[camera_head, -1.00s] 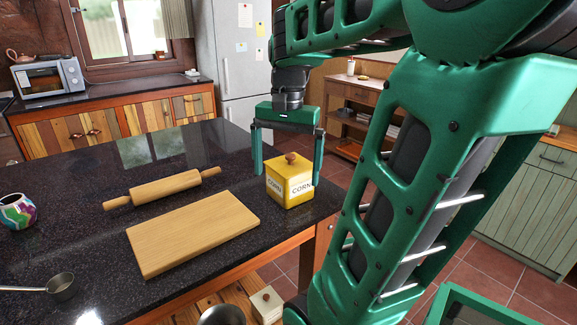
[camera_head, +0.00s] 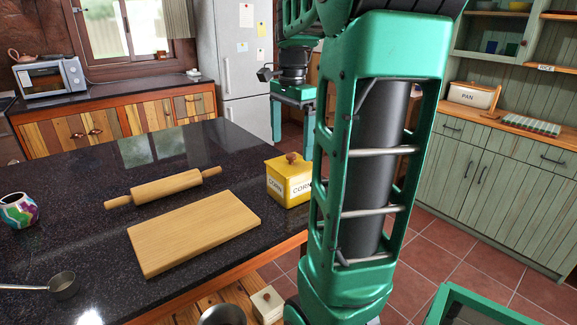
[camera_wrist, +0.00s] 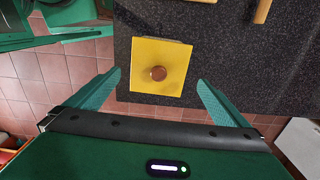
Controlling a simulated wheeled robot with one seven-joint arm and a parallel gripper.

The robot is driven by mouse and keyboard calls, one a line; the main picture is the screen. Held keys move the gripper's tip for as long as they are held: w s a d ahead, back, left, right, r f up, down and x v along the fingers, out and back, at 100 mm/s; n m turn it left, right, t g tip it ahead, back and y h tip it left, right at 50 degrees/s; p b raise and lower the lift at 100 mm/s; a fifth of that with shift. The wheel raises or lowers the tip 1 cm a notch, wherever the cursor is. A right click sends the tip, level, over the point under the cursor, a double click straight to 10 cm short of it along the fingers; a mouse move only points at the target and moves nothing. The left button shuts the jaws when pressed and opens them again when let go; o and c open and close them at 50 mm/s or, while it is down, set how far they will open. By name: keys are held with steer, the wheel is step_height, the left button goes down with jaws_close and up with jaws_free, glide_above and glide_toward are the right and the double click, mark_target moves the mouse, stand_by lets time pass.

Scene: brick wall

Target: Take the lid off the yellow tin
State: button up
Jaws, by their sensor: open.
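The yellow tin (camera_head: 285,186) stands upright on the dark counter near its right corner, with "CORN" labels on its sides. Its yellow lid (camera_head: 290,163) with a round brown knob (camera_head: 291,157) is on top. In the wrist view the lid (camera_wrist: 146,52) and knob (camera_wrist: 158,73) show from above. My gripper (camera_head: 292,137) is open and empty, up and behind the tin in the head view. In the wrist view the open fingers (camera_wrist: 156,92) point toward the tin's near edge, one on each side, apart from it. My arm hides part of the right finger and the counter's corner.
A wooden cutting board (camera_head: 190,232) and a rolling pin (camera_head: 163,188) lie left of the tin. Green cabinets (camera_head: 500,190) stand at the right.

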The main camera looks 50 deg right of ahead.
mark_target(291, 155)
steer(key=shift+s+f, duration=0.1)
steer(key=shift+f, duration=2.3)
steer(key=shift+c, duration=0.6)
steer(key=c, duration=0.8)
steer(key=shift+r, duration=0.1)
